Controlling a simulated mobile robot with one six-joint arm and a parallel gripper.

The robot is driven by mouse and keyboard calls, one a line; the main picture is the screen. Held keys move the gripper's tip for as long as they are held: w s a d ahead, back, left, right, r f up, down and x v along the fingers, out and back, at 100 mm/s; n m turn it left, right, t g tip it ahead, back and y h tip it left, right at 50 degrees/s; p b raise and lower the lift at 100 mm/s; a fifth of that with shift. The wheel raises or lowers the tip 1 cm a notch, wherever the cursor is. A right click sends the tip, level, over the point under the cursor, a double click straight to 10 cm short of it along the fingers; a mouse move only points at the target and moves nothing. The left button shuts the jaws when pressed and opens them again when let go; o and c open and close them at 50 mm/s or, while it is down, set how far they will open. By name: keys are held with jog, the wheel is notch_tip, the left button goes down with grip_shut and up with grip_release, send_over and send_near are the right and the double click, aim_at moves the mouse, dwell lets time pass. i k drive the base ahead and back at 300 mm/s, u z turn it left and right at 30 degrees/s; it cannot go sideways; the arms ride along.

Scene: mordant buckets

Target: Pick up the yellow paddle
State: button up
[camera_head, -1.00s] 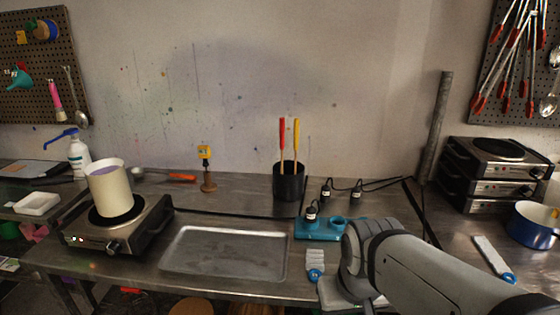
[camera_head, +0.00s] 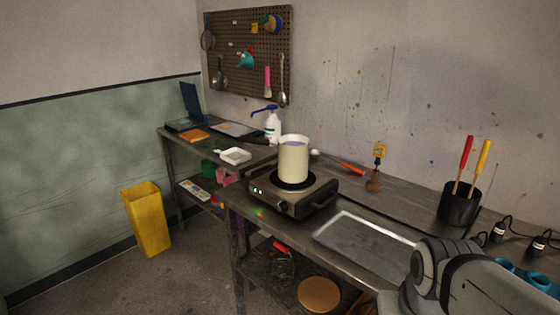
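The yellow paddle (camera_head: 481,158) stands upright, leaning slightly, in a black cup (camera_head: 460,206) on the metal bench at the right. Only its yellow handle shows; its lower end is hidden inside the cup. A red-handled paddle (camera_head: 465,158) stands beside it in the same cup. My arm reaches in at the lower right, in front of the bench and below the cup. My gripper is out of the picture.
A cream pot (camera_head: 294,160) sits on a hotplate (camera_head: 292,197). A metal tray (camera_head: 365,240) lies on the bench (camera_head: 412,214) between hotplate and cup. Black-capped sensors with cables (camera_head: 497,231) stand right of the cup. A yellow bin (camera_head: 147,218) stands on the floor at the left.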

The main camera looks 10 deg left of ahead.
aim_at(488, 142)
jog(key=z, duration=0.75)
jog(key=k, duration=1.3)
jog(key=u, duration=0.45)
jog(key=i, duration=1.75)
jog(key=z, duration=0.55)
